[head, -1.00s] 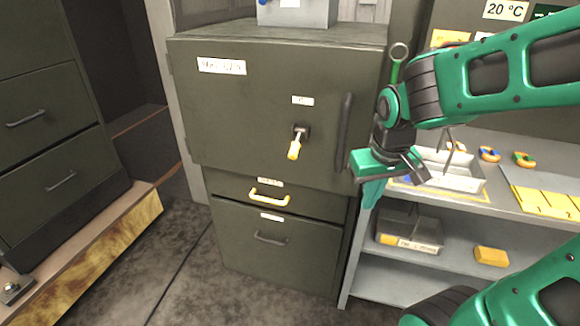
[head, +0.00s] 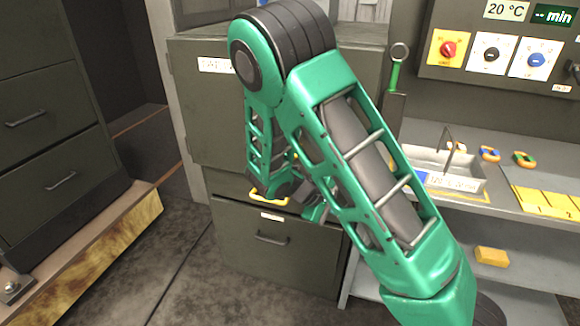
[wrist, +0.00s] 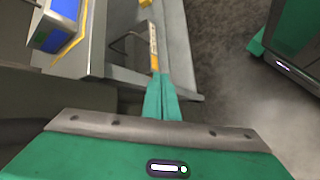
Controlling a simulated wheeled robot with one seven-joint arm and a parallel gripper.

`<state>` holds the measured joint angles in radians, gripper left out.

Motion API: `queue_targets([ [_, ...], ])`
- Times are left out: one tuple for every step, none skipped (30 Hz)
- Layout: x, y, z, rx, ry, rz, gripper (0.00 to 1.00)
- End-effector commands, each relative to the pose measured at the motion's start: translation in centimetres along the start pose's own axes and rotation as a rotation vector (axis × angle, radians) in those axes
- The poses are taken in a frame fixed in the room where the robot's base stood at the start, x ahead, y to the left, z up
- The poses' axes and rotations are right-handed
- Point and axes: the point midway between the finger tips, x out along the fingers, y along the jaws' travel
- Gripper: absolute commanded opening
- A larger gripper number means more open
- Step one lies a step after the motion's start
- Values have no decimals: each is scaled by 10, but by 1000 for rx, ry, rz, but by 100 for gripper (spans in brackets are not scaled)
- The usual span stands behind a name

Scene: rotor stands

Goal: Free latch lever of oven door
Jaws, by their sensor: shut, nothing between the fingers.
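The oven door (head: 208,130) is the dark upper front of the cabinet, and it looks shut. My arm covers most of it, including the black handle at its right. The latch lever is almost wholly hidden behind my arm, so its position cannot be told. The lever is not recognisable there.
A shelf unit (head: 535,217) stands right of the oven, with a metal tray (head: 455,163) and coloured rings on top. A yellow block (head: 491,257) lies on the lower shelf. A control panel (head: 500,50) is above.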

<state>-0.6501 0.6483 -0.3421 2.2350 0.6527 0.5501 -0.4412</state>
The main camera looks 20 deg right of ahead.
Motion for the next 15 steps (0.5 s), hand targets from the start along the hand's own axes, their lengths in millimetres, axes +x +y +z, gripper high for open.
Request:
queue_targets([
  [4, -2, -5, -38, -26, 55, 0],
  [6, 0, -7, -55, -41, 88, 0],
  [8, 1, -11, -81, -60, 133, 0],
  [9, 2, -13, -99, -74, 166, 0],
  [10, 4, -16, -118, -88, 202, 0],
  [11, 5, -19, -142, -106, 249, 0],
  [11, 6, -22, -160, -119, 284, 0],
  [10, 8, -25, -177, -132, 322, 0],
  [9, 10, -28, -201, -150, 371, 0],
  [8, 11, -32, -218, -162, 408, 0],
  [6, 12, -34, -233, -174, 447, 0],
  [3, 14, -38, -256, -191, 498, 0],
  [0, 15, -42, -271, -202, 537, 0],
  [-3, 16, -45, -287, -214, 577, 0],
  [-8, 17, -49, -307, -230, 630, 0],
])
